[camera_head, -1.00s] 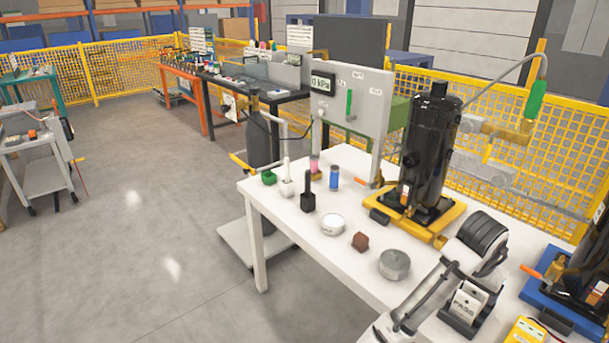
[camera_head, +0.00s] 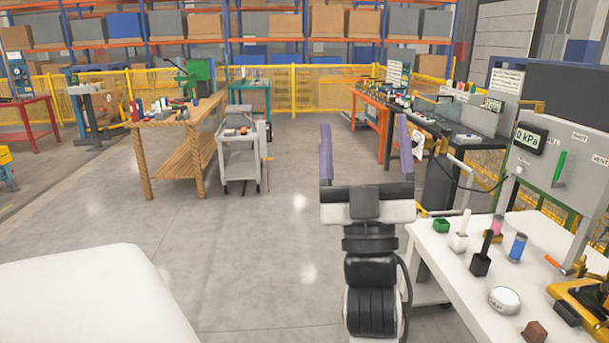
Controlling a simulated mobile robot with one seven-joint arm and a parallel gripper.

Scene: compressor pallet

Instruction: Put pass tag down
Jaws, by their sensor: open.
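My gripper (camera_head: 365,150) is raised in the middle of the view, with its two purple fingers wide apart. Nothing is between them, and behind them is the open floor. The pass tag is not in this view. The white table (camera_head: 447,272) at the lower right shows only in part, and its near right end is cut off. My gripper is to the left of this table and apart from it in the picture.
On the white table stand a green block (camera_head: 441,226), a blue cylinder (camera_head: 517,247), a black-handled tool (camera_head: 481,262), a white round tin (camera_head: 504,299) and a brown block (camera_head: 534,332). A grey cart (camera_head: 240,160) and a wooden workbench (camera_head: 172,155) stand behind. The floor between is clear.

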